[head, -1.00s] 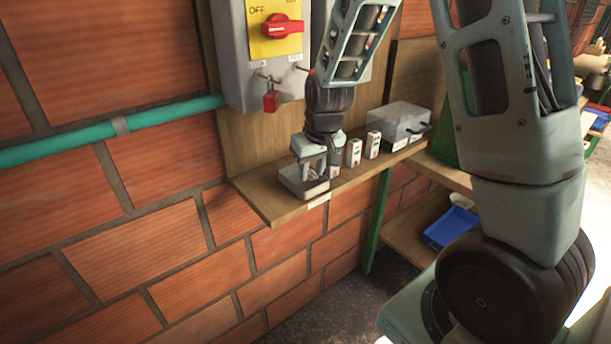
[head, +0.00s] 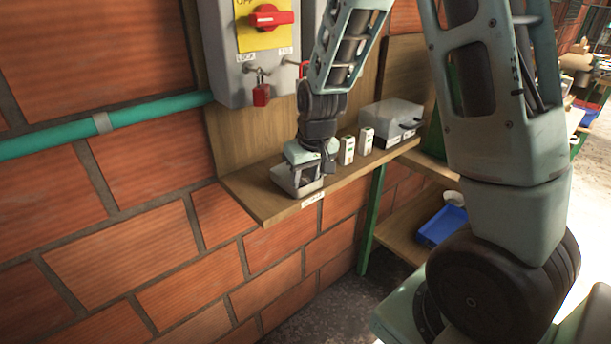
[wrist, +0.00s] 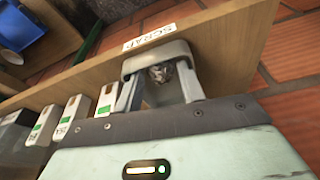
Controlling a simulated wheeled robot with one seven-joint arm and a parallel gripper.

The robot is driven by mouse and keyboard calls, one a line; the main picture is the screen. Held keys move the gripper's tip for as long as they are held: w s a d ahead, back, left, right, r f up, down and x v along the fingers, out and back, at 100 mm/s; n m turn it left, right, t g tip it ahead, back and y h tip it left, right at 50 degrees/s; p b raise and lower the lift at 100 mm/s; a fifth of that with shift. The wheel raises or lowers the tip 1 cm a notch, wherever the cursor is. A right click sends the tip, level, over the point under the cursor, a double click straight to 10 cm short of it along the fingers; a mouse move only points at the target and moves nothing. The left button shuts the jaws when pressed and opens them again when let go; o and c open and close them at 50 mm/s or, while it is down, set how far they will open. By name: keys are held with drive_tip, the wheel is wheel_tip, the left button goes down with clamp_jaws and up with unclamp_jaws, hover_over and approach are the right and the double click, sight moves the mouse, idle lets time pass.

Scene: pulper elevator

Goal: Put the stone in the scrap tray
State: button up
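The stone (wrist: 160,73) is a small, rough grey lump, seen between my gripper's two fingers in the wrist view. The scrap tray (wrist: 155,50) is a shallow light grey tray behind the SCRAP label. It also shows at the near left end of the shelf in the head view (head: 290,189). My gripper (wrist: 158,84) points down into the tray, its fingers spread with gaps beside the stone. In the head view my gripper (head: 306,168) covers part of the tray and hides the stone. The stone appears to lie inside the tray.
A grey switch box (head: 225,60) with a red padlock (head: 261,94) hangs above. A blue bin (head: 443,226) sits lower right.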

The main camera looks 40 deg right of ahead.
drive_tip(key=v, duration=1.2)
drive_tip(key=s+a+f+n+g+y, duration=0.1)
drive_tip(key=s+a+n, duration=0.3)
drive_tip(key=a, duration=0.5)
drive_tip(key=s+a+f+n+g, duration=0.1)
drive_tip(key=s+a, duration=0.4)
drive_tip(key=a, duration=0.3)
drive_tip(key=s+a+f+n, duration=0.1)
drive_tip(key=s+a+n, duration=0.1)
drive_tip(key=s, duration=0.4)
drive_tip(key=s+a+f+n+g, duration=0.1)
drive_tip(key=s+a+n, duration=0.1)
drive_tip(key=s+a, duration=0.3)
drive_tip(key=shift+s+f, duration=0.3)
drive_tip(key=shift+s, duration=0.3)
